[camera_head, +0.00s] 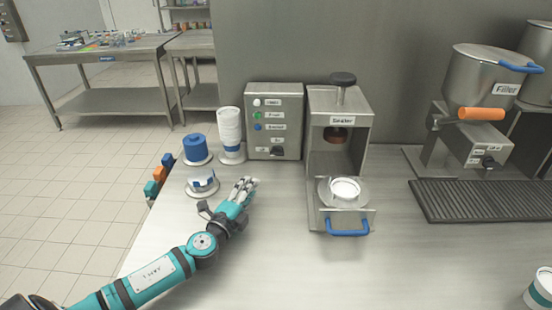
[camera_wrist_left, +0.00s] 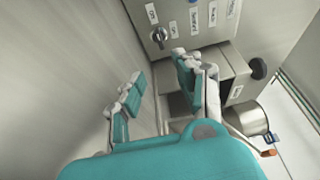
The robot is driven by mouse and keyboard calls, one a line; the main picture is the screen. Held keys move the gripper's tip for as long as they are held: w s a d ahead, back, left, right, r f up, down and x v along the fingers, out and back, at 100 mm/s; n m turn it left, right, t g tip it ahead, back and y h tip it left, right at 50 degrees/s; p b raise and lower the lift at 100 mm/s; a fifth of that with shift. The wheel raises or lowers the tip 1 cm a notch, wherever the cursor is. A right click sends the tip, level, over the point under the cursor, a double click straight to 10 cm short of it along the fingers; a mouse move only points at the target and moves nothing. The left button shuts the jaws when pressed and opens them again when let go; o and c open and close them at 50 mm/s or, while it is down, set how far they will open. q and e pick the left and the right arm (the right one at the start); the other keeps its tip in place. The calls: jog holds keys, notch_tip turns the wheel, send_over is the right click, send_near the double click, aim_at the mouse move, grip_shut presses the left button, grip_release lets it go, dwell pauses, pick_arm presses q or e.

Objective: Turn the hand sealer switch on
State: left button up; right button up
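The control box (camera_head: 288,95) is a grey metal panel with small coloured lights, labels and a black rotary switch (camera_head: 277,151) near its bottom. The sealer (camera_head: 360,100) stands right beside it, with a white cup (camera_head: 345,187) in its front holder. My left gripper (camera_head: 244,188) is over the counter, in front of and below the control box, apart from the switch. In the left wrist view the left gripper (camera_wrist_left: 158,88) has its two fingers spread with nothing between them, and the switch (camera_wrist_left: 158,36) shows beyond them. My right gripper is not in view.
Stacked white cups (camera_head: 229,122), a blue stack (camera_head: 195,147) and a low white-and-blue stack (camera_head: 203,180) stand left of the box, close to my left gripper. The filler (camera_head: 475,75) and a dark ribbed tray (camera_head: 480,201) are at right. The front counter is mostly clear.

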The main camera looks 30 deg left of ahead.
pick_arm(q)
jog(key=shift+w, duration=0.25)
send_near(276, 156)
jog(key=shift+w+r+p, duration=0.15)
jog(key=shift+r+p, duration=0.05)
jog(key=shift+p, duration=0.15)
jog(key=w, duration=0.2)
jog(key=w+b, duration=0.1)
jog(key=w, duration=0.4)
jog(key=shift+w+a+f, duration=0.2)
jog(key=shift+w+a, duration=0.05)
jog(key=shift+a, duration=0.05)
jog(key=shift+w+b, duration=0.3)
jog(key=shift+w, duration=0.3)
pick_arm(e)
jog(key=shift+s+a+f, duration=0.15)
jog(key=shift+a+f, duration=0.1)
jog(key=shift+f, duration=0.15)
pick_arm(q)
jog(key=shift+r, duration=0.1)
jog(key=shift+c, duration=0.3)
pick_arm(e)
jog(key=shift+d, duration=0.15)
pick_arm(q)
grip_shut()
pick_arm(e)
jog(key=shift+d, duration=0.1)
